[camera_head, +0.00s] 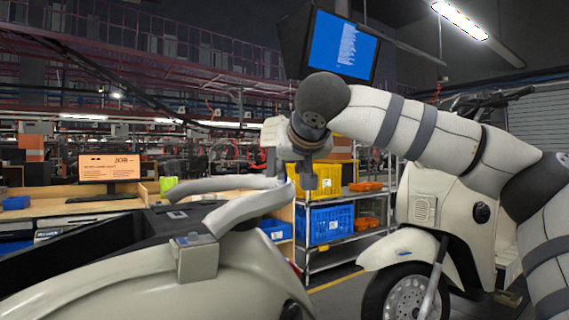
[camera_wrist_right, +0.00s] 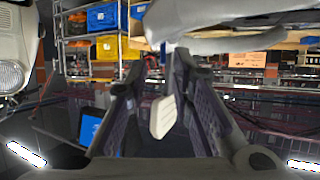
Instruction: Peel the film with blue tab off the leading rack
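The leading rack (camera_head: 235,208) is a pale grey forked bar above the tail of the cream scooter at front left. It also crosses the top of the right wrist view (camera_wrist_right: 225,14). I cannot make out a film edge or blue tab on it. My right gripper (camera_head: 308,185) hangs fingers down, just above and right of the rack's far end, apart from it. In the wrist view its two dark fingers (camera_wrist_right: 160,80) stand apart. A small cream piece (camera_wrist_right: 163,116) shows between them; I cannot tell what it is. My left gripper is not in view.
A second cream scooter (camera_head: 440,220) stands at right. Behind, a metal shelf (camera_head: 348,238) carries yellow and blue crates (camera_head: 330,223). A wooden bench with a monitor (camera_head: 108,168) stands at left. A hanging blue screen (camera_head: 343,47) is above my right arm.

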